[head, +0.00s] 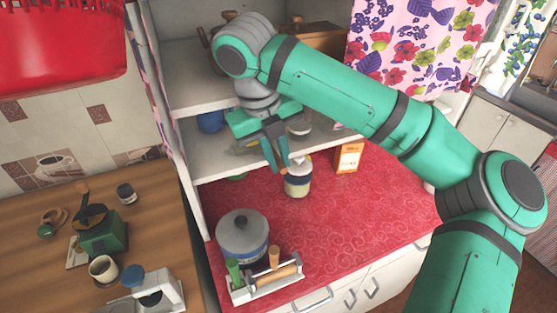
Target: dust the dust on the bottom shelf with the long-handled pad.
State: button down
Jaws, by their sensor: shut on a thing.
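My gripper (276,156) is in front of the shelf unit, pointing down at the lower shelf's front edge. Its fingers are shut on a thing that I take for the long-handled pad. The pad's handle and head are hidden by the fingers and arm or too small to make out. The bottom shelf (212,167) is a pale board above the red counter. My wrist and gripper cover part of it. I cannot make out dust on it at this size.
A blue container (211,121) and a pale bowl (299,128) are on the lower shelf. Below, a jar (298,182), an orange box (348,158), a lidded pot (242,236) and a caddy (266,288) stand on the red counter (355,215). The counter's right part is clear.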

jog(key=s+d, duration=0.4)
jog(key=s, duration=0.9)
jog(key=shift+d, duration=0.15)
dwell(0.6)
